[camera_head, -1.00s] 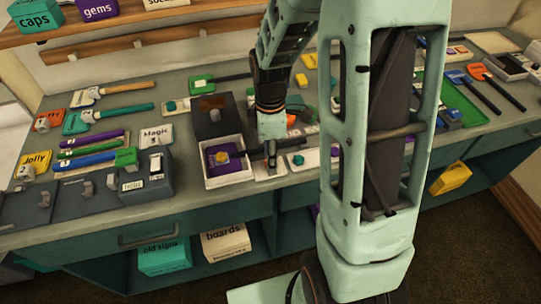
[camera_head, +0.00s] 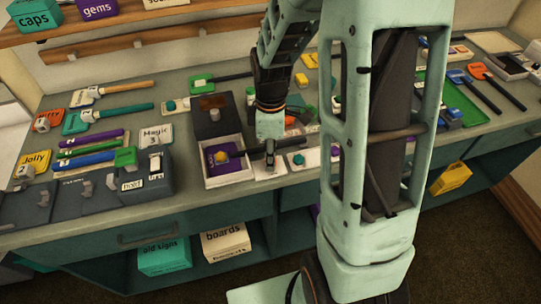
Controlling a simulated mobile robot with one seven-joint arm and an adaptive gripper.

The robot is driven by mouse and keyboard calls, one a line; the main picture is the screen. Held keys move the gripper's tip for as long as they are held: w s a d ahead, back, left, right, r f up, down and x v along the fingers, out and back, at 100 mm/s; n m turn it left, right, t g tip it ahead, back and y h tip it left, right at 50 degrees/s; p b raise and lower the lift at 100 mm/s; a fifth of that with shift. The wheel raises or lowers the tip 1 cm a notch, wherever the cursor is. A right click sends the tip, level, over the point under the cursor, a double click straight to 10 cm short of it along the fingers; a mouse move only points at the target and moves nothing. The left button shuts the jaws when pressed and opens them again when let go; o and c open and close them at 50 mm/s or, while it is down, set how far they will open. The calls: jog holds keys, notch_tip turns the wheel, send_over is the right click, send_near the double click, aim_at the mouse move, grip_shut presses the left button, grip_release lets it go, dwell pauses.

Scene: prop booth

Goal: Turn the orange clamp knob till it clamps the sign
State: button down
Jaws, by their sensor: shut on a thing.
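My gripper (camera_head: 270,158) points down over a small white plate (camera_head: 268,172) at the bench's front edge. Its fingers are shut on a small part there. I take this part to be the orange clamp knob, but the fingers hide it and its colour does not show. A dark rod (camera_head: 290,142) runs past the fingers. It seems to belong to the purple sign (camera_head: 212,160), which lies to the left in a white-rimmed tray and has a round yellow-orange spot. I cannot tell whether the sign is clamped.
A similar white plate with a teal knob (camera_head: 298,159) stands close on the right. Grey boxes (camera_head: 145,178) and several paddles lie to the left. My own arm blocks the view right of centre.

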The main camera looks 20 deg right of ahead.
jog(key=m, duration=0.4)
jog(key=shift+b, duration=0.35)
jog(key=m, duration=0.7)
jog(key=shift+m+b, duration=0.35)
jog(key=shift+m, duration=0.05)
jog(key=m, duration=0.3)
jog(key=shift+m, duration=0.3)
jog(key=m+p, duration=0.1)
jog(key=m, duration=0.5)
jog(key=shift+a+r+t, duration=0.1)
jog(key=shift+r+t, duration=0.05)
jog(key=shift+t, duration=0.15)
jog(key=m+p, duration=0.1)
jog(key=m, duration=0.3)
jog(key=shift+p, duration=0.3)
jog(key=shift+m+p, duration=0.5)
jog(key=shift+m, duration=0.8)
